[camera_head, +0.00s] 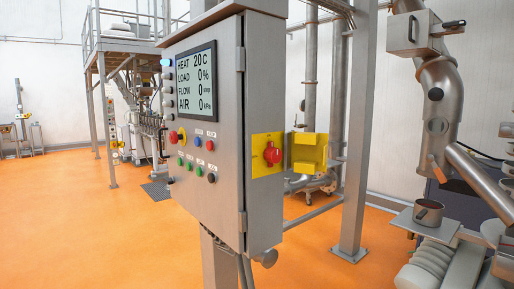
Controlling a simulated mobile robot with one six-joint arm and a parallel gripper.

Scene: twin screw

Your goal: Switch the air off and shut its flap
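A grey control cabinet (218,190) stands on a post in the middle. On its right side is a yellow plate (259,141) with a red rotary switch (272,154). A yellow flap (308,152) stands swung out to the right of the plate, so the switch is uncovered. No label on the switch is readable, and its exact setting is hard to tell. The cabinet's display (196,81) reads HEAT 20 C, LOAD 0 %, FLOW 0 and AIR 0 kPa. My gripper is not in view.
Several coloured buttons (198,141) sit below the display. A steel column (357,130) rises behind the flap. At right are steel pipes (440,90), a small pot (428,212) on a metal shelf and pale ribbed machinery (440,265). The orange floor (90,220) at left is open.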

